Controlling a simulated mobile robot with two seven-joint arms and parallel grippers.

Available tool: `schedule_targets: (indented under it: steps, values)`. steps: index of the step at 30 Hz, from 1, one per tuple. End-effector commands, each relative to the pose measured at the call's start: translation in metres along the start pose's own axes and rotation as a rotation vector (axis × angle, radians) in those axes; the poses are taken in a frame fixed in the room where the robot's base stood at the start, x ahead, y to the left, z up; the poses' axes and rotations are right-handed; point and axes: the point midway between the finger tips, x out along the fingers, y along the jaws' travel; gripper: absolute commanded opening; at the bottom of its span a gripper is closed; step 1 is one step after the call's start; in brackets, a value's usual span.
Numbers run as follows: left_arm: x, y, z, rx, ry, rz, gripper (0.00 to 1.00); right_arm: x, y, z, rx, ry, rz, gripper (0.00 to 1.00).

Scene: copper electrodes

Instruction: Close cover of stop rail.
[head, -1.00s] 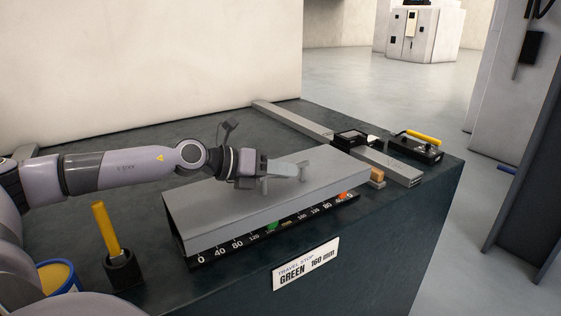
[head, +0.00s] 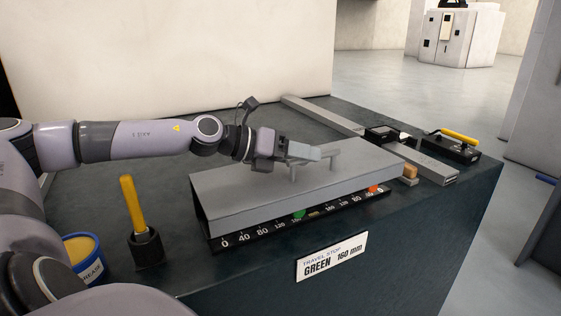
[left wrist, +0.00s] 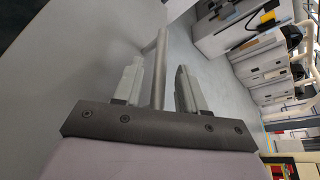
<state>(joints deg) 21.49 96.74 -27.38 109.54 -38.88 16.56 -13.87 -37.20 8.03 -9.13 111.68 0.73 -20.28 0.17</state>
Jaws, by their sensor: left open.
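The grey cover (head: 260,190) lies over the stop rail, its top sloping gently and its front face down behind the numbered scale (head: 262,235). A bar handle (head: 331,155) stands on its top; it also shows in the left wrist view (left wrist: 160,65). My left gripper (head: 312,152) is above the cover at the handle. In the left wrist view its two fingers (left wrist: 158,90) are apart, with the bar between them and gaps on both sides. A green marker (head: 299,214) and an orange marker (head: 373,188) show along the scale. My right gripper is out of view.
A yellow-handled tool (head: 129,205) stands in a black holder beside a grease tub (head: 84,252) at the left. A long grey bar (head: 320,115), a black device (head: 388,135) and a yellow-handled block (head: 452,147) lie behind and right. A label (head: 331,256) is on the bench front.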

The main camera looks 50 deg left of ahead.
Motion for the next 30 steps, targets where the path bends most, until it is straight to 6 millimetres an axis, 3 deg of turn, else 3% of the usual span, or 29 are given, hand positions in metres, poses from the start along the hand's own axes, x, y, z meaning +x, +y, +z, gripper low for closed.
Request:
schedule_targets:
  steps: [6,15,30]
  values:
    - [-0.018,0.002,-0.002,0.006,-0.002,0.002,0.41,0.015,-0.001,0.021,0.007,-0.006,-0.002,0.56]
    - [-0.042,0.001,-0.001,0.003,-0.001,0.001,0.41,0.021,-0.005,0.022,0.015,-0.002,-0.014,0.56]
    - [-0.049,0.000,0.000,0.000,0.000,0.000,0.41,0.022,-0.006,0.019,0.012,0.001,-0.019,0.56]
